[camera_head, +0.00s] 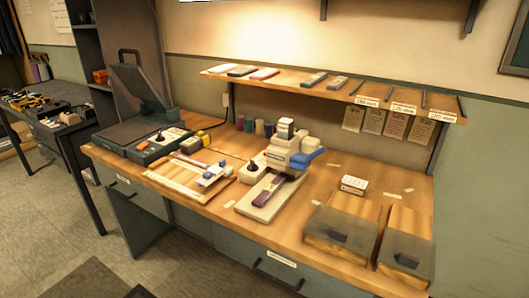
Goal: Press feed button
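A dark machine (157,142) with a raised lid (142,80) stands at the left end of the wooden workbench. I cannot tell which control is the feed button. Neither of my grippers is in view.
A wooden board (180,178) with a small blue-and-white tool lies between the machines. A shelf (350,95) overhangs the back. Another cluttered table (48,112) stands at the left. Floor (35,215) is open at front left.

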